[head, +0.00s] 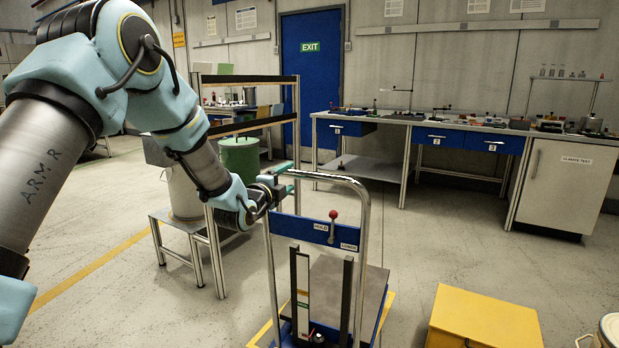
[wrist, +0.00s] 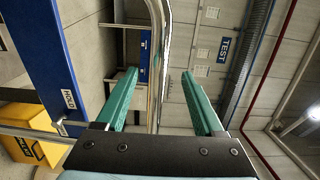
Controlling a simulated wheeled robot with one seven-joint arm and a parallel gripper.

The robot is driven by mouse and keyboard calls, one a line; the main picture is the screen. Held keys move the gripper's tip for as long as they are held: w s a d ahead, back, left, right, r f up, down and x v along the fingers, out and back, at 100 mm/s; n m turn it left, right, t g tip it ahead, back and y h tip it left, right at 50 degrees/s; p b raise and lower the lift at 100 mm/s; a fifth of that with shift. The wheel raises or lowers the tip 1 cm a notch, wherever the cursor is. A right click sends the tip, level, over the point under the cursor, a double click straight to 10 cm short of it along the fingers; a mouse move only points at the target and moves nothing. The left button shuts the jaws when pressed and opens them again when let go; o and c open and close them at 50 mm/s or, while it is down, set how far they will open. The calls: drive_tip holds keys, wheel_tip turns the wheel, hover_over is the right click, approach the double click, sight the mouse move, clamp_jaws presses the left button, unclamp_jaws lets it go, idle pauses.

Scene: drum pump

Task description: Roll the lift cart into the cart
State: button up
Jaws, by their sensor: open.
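The lift cart (head: 315,228) stands upright on the floor in the lower middle of the head view. It has a chrome push handle (head: 362,195), a blue panel marked HOLD and LOWER, a red-knobbed lever (head: 332,222) and a grey platform (head: 335,285). My gripper (head: 284,174) is at the handle's upper left corner. In the wrist view, the open green fingers (wrist: 158,74) lie either side of the chrome bar (wrist: 157,50). A gap shows between bar and fingers. No second cart is clearly seen.
Yellow floor lines (head: 378,318) border the lift cart's base. A yellow box (head: 484,318) stands to its right, with a pail (head: 608,330) beyond. Open floor lies between the cart and the back bench (head: 400,119).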

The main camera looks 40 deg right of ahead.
sight(293, 175)
drive_tip(key=b+x, duration=0.1)
drive_tip(key=x, duration=0.4)
drive_tip(key=shift+d+f, duration=0.1)
clamp_jaws()
idle(0.4)
idle(0.9)
